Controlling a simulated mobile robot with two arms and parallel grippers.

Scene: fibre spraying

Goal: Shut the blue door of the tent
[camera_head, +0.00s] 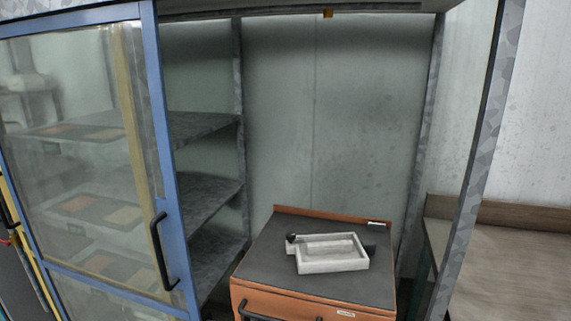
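The blue-framed door (158,110) with clear panes is at the left of the head view. It covers the left part of the tent, and the tent's right part stands open. A black handle (160,250) is on the door's right upright. Through the pane I see shelves with flat patterned panels, partly blurred by the glass. The tent's grey right post (483,140) stands to the right of the opening. Neither of my grippers shows in this view.
Inside the opening stands an orange cabinet (315,305) with a dark top, bearing a white tray (333,265). Grey shelves (212,188) are left of it. A wooden-topped bench (515,255) is outside at the right. A yellow frame piece shows at the lower left.

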